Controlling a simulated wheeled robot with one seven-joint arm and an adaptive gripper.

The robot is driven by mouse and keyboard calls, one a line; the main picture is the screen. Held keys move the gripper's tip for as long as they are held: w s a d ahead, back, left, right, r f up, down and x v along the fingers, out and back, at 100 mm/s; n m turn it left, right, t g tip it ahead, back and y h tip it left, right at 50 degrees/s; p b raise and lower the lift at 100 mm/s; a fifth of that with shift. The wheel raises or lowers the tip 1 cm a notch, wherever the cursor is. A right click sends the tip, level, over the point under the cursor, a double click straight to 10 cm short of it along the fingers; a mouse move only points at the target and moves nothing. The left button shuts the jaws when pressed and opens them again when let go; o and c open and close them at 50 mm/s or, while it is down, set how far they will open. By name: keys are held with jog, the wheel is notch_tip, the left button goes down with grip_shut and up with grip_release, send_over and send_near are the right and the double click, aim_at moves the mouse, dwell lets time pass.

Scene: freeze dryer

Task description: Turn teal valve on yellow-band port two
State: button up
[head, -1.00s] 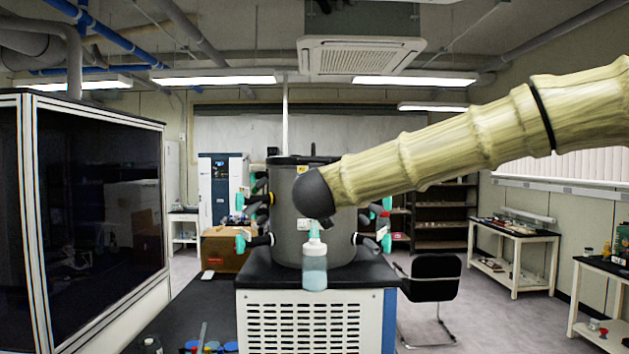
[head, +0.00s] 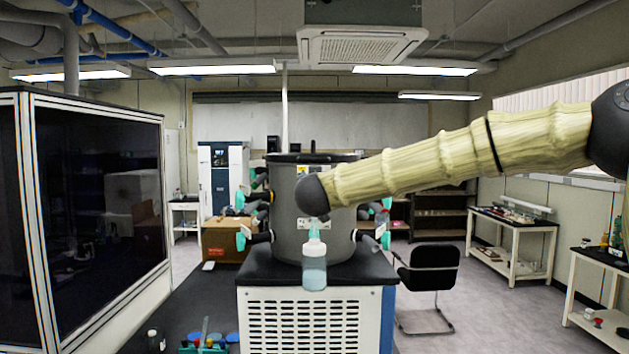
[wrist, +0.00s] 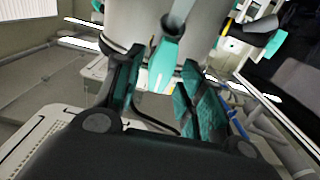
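The grey drum (head: 290,222) of the freeze dryer carries black ports with teal valves. On its left side are a lower teal valve (head: 241,241) and a port with a yellow band (head: 240,199). In the wrist view a teal valve (wrist: 162,68) on a pale stem lies between the fingers of my gripper (wrist: 163,62). The fingers are apart, one on each side of it; I cannot tell whether they touch it. Another teal valve (wrist: 274,44) is at the upper right, near a yellow band (wrist: 229,24). In the head view my arm hides the gripper.
A bottle of pale blue liquid (head: 314,272) is at the drum's front. The white dryer base (head: 308,318) stands below. A dark glass cabinet (head: 95,190) is at left, a black chair (head: 432,268) at right. Open floor lies at right.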

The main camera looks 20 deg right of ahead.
jog(key=shift+c, duration=0.3)
grip_shut()
jog(key=shift+m+b, duration=0.4)
jog(key=shift+b, duration=0.05)
jog(key=shift+f+m+b, duration=0.15)
jog(key=shift+m+b, duration=0.8)
jog(key=shift+m, duration=0.05)
jog(key=m+b, duration=0.3)
jog(key=shift+d+m, duration=0.1)
jog(key=shift+m, duration=0.2)
jog(key=m+b, duration=0.4)
jog(key=m, duration=0.1)
jog(key=shift+d+m, duration=0.1)
jog(key=shift+m, duration=0.2)
